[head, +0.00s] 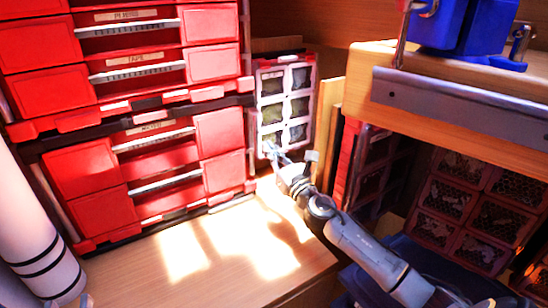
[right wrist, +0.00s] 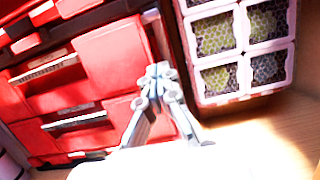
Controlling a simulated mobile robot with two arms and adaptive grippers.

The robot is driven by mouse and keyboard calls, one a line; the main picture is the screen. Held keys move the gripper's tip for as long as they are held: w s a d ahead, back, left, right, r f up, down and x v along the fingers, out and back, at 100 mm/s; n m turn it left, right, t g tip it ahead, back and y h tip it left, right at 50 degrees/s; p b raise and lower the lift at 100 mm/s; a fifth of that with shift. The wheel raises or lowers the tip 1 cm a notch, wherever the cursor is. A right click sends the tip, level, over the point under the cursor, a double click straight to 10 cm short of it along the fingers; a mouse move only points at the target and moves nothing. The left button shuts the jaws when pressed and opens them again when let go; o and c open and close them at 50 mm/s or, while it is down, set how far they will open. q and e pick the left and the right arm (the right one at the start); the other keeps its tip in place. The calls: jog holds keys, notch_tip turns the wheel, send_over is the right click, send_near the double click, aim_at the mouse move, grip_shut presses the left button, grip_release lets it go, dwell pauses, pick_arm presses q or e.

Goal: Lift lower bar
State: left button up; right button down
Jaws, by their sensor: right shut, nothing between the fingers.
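Red drawer units (head: 125,110) are stacked at the left, with pale grey ribbed bars across their fronts. The lowest bar (head: 168,184) lies across the bottom red unit; a bar above it (head: 156,140) crosses the same unit. Which bar the task names is not clear. Only a small pale tip of my left gripper (head: 85,300) shows at the bottom left.
A windowed case (head: 285,104) stands right of the stack. A wooden bench (head: 460,100) with a metal edge strip overhangs more cases at the right. A white banded cylinder (head: 35,235) is at the left. The sunlit wooden surface (head: 215,260) in front is clear.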

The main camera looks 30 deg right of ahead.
pick_arm(q)
jog(key=shift+a+f, duration=0.25)
jog(key=shift+a, duration=0.15)
pick_arm(e)
jog(key=v, duration=0.3)
